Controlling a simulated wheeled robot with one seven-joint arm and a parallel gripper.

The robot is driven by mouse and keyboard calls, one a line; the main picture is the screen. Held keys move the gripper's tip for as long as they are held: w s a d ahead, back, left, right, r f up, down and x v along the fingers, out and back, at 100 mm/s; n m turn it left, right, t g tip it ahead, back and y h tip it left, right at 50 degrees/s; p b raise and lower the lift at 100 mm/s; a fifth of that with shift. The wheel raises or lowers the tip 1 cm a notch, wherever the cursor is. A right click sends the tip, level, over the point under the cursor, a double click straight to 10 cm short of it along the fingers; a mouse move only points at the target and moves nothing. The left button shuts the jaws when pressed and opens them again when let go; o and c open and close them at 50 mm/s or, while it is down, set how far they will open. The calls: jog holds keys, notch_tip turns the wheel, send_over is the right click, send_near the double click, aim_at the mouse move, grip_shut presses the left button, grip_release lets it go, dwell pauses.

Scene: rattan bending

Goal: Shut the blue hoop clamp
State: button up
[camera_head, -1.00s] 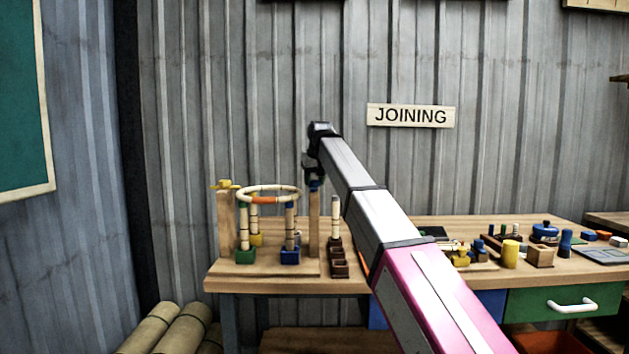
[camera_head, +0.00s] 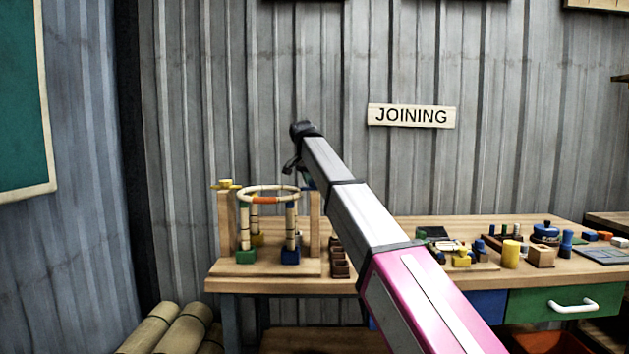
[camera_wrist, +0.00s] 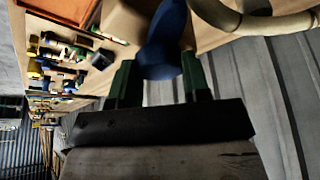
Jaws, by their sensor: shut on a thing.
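The blue hoop clamp (camera_wrist: 163,40) shows in the wrist view between the two dark green fingers of my gripper (camera_wrist: 160,75), which is shut on it. In the head view the clamp (camera_head: 309,184) is a small blue patch at the top of the right wooden post (camera_head: 315,225), mostly hidden by my arm. My gripper (camera_head: 300,180) there is largely hidden behind my wrist. The pale hoop (camera_head: 262,200) with an orange section rests level beside the clamp; its rim also shows in the wrist view (camera_wrist: 275,24).
A yellow clamp (camera_head: 226,184) tops the left post (camera_head: 226,222). Banded uprights stand in green (camera_head: 246,257) and blue (camera_head: 290,257) blocks below the hoop. A dark compartment rack (camera_head: 340,262) is close on the right. Blocks and tools crowd the bench's right side.

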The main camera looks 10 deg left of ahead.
jog(key=m+h, duration=0.1)
jog(key=m, duration=0.2)
jog(key=m+g, duration=0.1)
jog(key=m, duration=0.2)
jog(key=shift+w+a+g+h, duration=0.1)
jog(key=shift+g+h, duration=0.2)
jog(key=shift+h, duration=0.1)
jog(key=shift+m, duration=0.3)
jog(key=o, duration=0.9)
jog(key=shift+r, duration=0.1)
